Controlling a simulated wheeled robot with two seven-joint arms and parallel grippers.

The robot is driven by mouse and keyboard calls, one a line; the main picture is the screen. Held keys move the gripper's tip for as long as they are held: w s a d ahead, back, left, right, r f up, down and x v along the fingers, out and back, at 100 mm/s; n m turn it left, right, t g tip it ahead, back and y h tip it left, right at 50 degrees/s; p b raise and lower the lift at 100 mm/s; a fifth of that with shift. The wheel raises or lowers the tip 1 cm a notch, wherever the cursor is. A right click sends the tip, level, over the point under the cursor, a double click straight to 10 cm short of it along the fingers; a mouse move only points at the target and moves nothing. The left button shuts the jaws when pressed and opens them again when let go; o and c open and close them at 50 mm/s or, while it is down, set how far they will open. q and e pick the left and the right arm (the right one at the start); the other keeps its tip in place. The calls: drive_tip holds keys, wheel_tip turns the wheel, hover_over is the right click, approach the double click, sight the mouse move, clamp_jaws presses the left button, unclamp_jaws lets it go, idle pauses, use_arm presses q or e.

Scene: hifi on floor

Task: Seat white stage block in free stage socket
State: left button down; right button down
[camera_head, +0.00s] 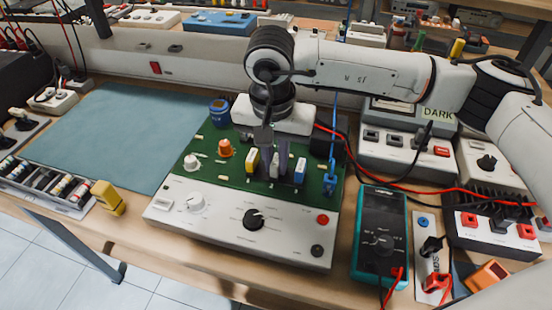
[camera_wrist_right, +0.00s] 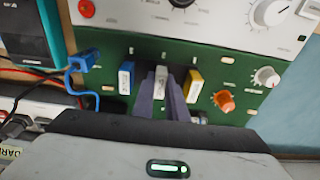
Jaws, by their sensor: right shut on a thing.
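The white stage block (camera_wrist_right: 161,77) is between the fingertips of my right gripper (camera_wrist_right: 161,97), which is shut on it. The block is in the row between the yellow block (camera_wrist_right: 194,86) and the blue block (camera_wrist_right: 126,78). In the head view my right gripper (camera_head: 274,172) points down over the green board (camera_head: 205,167), and the fingers partly hide the white block. The socket under the block is hidden, so I cannot tell whether the block is fully down in it. My left gripper is not in view.
An orange knob (camera_head: 225,148) and a blue clip with a cable (camera_head: 329,183) flank the row. The white panel (camera_head: 218,226) with knobs is in front. A teal multimeter (camera_head: 381,235) stands at right; a clear blue mat (camera_head: 118,130) lies at left.

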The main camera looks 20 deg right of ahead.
drive_tip(key=c, duration=1.7)
unclamp_jaws()
drive_tip(key=r, duration=0.7)
drive_tip(key=s+r, duration=0.1)
drive_tip(key=r, duration=0.2)
drive_tip(key=shift+a+r+b, duration=0.15)
drive_tip(key=shift+a+b, duration=0.15)
drive_tip(key=shift+a, duration=0.05)
